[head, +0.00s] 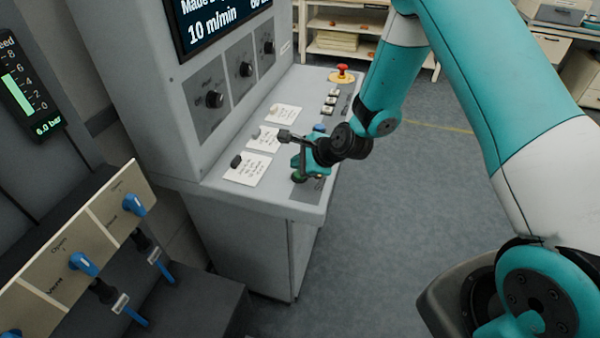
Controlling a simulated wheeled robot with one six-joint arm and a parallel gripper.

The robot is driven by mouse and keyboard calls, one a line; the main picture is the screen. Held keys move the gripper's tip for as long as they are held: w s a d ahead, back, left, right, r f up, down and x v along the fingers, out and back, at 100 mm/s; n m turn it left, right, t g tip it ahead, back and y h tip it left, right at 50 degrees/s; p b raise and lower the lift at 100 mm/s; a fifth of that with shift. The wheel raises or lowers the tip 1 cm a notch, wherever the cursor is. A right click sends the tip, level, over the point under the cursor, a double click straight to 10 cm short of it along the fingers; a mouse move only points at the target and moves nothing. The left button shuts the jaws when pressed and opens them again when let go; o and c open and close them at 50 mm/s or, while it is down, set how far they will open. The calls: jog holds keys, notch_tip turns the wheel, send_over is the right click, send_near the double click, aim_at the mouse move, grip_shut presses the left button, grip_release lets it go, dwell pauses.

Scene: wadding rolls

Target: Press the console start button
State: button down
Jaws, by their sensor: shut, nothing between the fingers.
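The grey console (245,235) stands in the middle of the head view, with a sloping desk top. A green button (299,177) shows near the desk's front right edge, partly hidden by my gripper. My gripper (298,170) is shut and empty, its fingers pointing down at the green button. I cannot tell whether the tips touch it. A blue button (320,128) sits just behind my gripper. A red emergency knob (343,70) on a yellow base stands at the desk's far end. Any label on the green button is hidden.
White note cards (247,168) lie on the desk left of my gripper. Black rotary knobs (214,99) and a display (222,20) are on the console's upright face. A panel with blue valve handles (84,264) is at lower left. The floor (400,190) at right is clear.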

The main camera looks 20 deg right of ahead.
dwell(0.7)
jog(key=shift+f+b, duration=0.3)
jog(key=shift+f, duration=0.1)
jog(key=shift+f+b, duration=0.3)
jog(key=shift+f, duration=0.15)
dwell(0.4)
dwell(0.4)
jog(key=shift+r+p, duration=0.75)
jog(key=shift+r, duration=0.1)
notch_tip(320, 180, up, 5)
jog(key=p, duration=0.4)
jog(key=shift+r, duration=0.1)
